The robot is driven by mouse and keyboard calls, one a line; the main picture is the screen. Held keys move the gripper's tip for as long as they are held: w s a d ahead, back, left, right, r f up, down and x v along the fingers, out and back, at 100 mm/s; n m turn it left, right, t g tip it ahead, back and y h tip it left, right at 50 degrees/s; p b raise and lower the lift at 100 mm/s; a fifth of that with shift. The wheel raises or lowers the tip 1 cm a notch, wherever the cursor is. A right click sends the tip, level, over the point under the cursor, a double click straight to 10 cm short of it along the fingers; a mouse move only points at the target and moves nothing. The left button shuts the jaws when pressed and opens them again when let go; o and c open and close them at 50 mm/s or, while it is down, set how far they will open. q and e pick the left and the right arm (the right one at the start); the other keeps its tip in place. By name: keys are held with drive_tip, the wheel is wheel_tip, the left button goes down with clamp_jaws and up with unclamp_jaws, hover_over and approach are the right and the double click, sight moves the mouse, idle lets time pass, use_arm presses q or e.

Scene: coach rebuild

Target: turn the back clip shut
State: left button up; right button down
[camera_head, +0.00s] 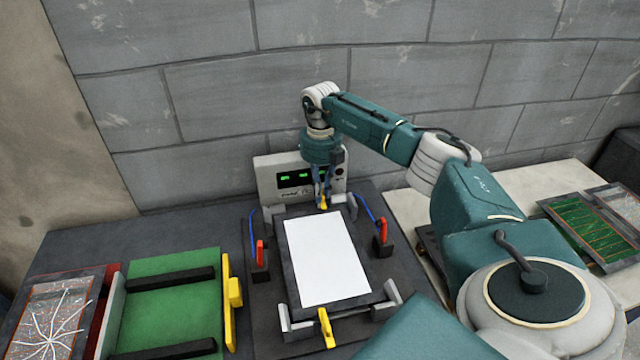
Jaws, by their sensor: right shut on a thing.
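The back clip (323,203) is a small yellow piece at the far edge of a dark frame (378,291) that carries a white sheet (325,258). My right gripper (322,196) points down from above and is shut on the back clip. Its fingers hide much of the clip, so I cannot tell how far it is turned. A second yellow clip (326,328) sits at the near edge of the frame, lying roughly front to back. My left gripper is not in view.
A grey box with green displays (272,186) stands just behind the frame. Red-handled probes (260,252) (383,231) on blue leads flank it. A green rack (172,299) with black bars is at left. Circuit boards (585,231) lie at right. A wall closes off the back.

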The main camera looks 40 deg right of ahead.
drive_tip(key=shift+n, duration=0.4)
drive_tip(key=c, duration=1.7)
unclamp_jaws()
